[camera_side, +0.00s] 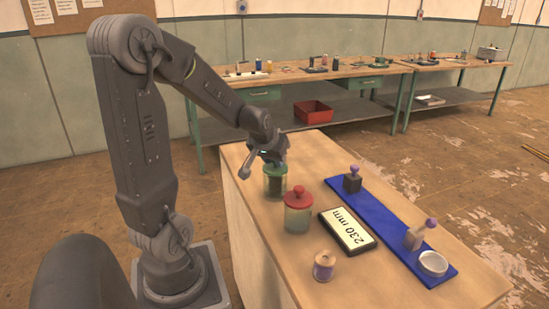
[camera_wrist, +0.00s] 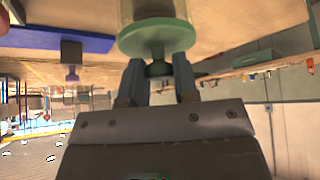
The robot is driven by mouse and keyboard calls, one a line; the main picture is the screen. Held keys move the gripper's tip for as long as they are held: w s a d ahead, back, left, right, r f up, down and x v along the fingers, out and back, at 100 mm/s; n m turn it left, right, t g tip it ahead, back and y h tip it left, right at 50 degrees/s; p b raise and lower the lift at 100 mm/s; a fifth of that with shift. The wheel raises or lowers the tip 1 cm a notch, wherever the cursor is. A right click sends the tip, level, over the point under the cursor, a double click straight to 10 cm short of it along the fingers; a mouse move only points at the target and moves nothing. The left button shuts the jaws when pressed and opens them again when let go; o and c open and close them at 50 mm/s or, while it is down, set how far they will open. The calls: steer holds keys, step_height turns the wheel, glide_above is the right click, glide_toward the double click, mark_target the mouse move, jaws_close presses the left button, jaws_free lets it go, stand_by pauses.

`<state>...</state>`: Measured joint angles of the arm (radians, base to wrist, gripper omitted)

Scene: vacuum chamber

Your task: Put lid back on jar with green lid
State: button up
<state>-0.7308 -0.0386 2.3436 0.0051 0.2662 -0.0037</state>
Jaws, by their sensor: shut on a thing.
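My gripper (camera_side: 274,158) is directly above the clear jar (camera_side: 275,184) at the back left of the worktop, which holds something dark green. In the wrist view, which looks upside down, my gripper (camera_wrist: 160,78) is shut on the knob of the green lid (camera_wrist: 155,38), one finger on each side. The lid's disc lies across the mouth of the jar (camera_wrist: 152,9), in line with it. I cannot tell whether the lid is fully seated. In the side view my gripper largely hides the lid.
A red-lidded jar (camera_side: 298,213) stands close by, to the front right. The mat bears a dark block (camera_side: 352,184), a purple-knobbed tan block (camera_side: 415,240) and a white dish (camera_side: 433,263).

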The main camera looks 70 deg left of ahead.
stand_by(0.4)
steer(key=o, duration=1.5)
steer(key=shift+c, duration=0.2)
steer(key=shift+r, duration=3.55)
jaws_close()
steer(key=shift+f, duration=0.7)
steer(key=shift+f, duration=0.35)
